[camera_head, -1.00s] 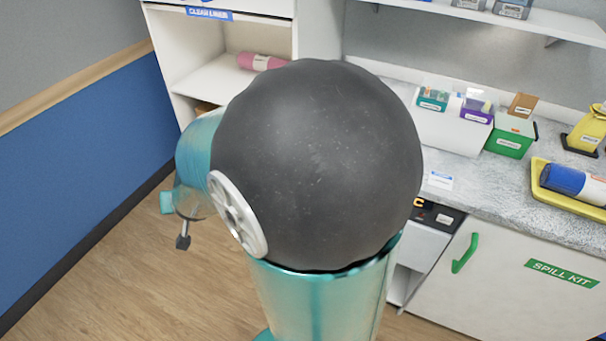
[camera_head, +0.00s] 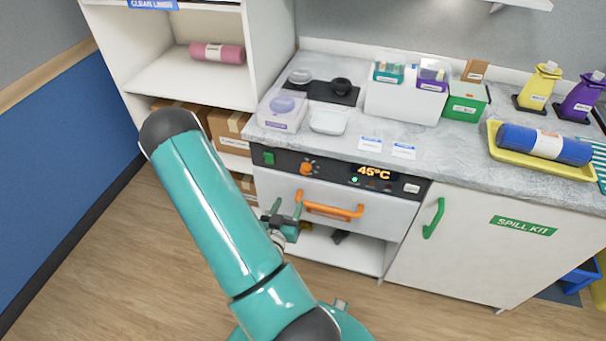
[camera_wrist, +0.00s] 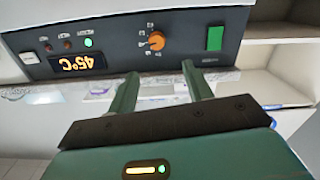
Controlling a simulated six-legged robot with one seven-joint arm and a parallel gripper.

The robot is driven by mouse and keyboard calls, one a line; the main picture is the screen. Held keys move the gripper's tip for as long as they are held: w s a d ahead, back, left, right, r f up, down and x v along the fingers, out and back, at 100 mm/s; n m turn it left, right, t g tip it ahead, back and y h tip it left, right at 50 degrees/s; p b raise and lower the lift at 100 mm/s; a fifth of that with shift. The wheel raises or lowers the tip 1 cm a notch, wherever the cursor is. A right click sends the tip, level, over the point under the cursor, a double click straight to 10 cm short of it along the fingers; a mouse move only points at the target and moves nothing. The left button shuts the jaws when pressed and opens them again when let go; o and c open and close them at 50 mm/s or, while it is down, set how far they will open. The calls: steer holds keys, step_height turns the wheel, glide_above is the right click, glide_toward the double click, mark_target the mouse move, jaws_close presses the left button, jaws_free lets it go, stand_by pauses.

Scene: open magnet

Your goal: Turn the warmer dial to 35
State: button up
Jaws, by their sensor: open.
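The warmer dial is a small orange knob (camera_head: 307,168) on the black control panel below the counter. In the wrist view the dial (camera_wrist: 156,41) shows upside down with printed marks around it. The display (camera_head: 373,173) reads 45°C and also shows inverted in the wrist view (camera_wrist: 78,63). My gripper (camera_head: 288,206) is in front of the warmer, just below and left of the dial. In the wrist view its two green fingers (camera_wrist: 160,70) are apart and empty, pointing toward the panel, with no visible contact with the dial.
An orange drawer handle (camera_head: 332,210) sticks out just right of my gripper. A green switch (camera_head: 268,158) is left of the dial. The counter (camera_head: 330,149) above carries tubs, bottles and a yellow tray (camera_head: 540,166). Open floor lies at lower left.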

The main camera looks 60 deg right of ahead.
mark_target(304, 171)
steer(key=d, duration=0.4)
steer(key=w+d, duration=0.1)
steer(key=d, duration=0.8)
steer(key=shift+w+d, duration=0.3)
steer(key=c, duration=1)
